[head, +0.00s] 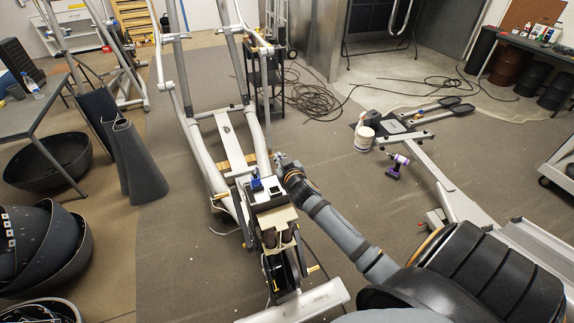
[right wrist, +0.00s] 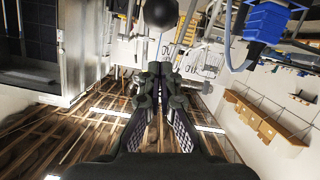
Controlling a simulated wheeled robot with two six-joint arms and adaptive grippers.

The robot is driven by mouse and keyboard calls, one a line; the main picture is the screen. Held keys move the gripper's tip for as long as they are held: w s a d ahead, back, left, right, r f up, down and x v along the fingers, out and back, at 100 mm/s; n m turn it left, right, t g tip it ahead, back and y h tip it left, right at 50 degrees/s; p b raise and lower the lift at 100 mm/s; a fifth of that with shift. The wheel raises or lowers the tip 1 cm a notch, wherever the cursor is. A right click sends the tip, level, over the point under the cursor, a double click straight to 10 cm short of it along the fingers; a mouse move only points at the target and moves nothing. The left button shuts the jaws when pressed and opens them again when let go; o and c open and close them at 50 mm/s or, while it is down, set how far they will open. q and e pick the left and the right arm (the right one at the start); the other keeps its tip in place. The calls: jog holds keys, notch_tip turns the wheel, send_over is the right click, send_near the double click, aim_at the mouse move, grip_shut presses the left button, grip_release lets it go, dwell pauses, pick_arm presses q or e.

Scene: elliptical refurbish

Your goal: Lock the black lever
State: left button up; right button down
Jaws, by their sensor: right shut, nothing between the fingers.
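The elliptical machine (head: 190,100) stands in the middle of the head view, with a boxy housing (head: 272,216) and a blue part (head: 256,184) near its front end. My right gripper (head: 281,161) is beside the right of this housing, shut and empty; it also shows in the right wrist view (right wrist: 158,76). There, a round black knob (right wrist: 160,12) lies just beyond the fingertips, apart from them; I cannot tell for sure that it belongs to the black lever. A blue part (right wrist: 266,20) shows at the upper right. No black lever is clear in the head view. My left gripper is out of view.
Black cables (head: 315,100) lie coiled behind. Large dark bowls and a grey table (head: 28,118) are at the left.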

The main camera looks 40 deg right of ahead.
pick_arm(q)
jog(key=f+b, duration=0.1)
jog(key=b, duration=0.2)
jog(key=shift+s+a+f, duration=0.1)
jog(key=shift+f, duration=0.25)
pick_arm(e)
jog(key=v, duration=1)
jog(key=shift+a+r, duration=0.3)
jog(key=shift+r, duration=0.15)
jog(key=shift+s+d, duration=0.1)
jog(key=shift+f, duration=0.1)
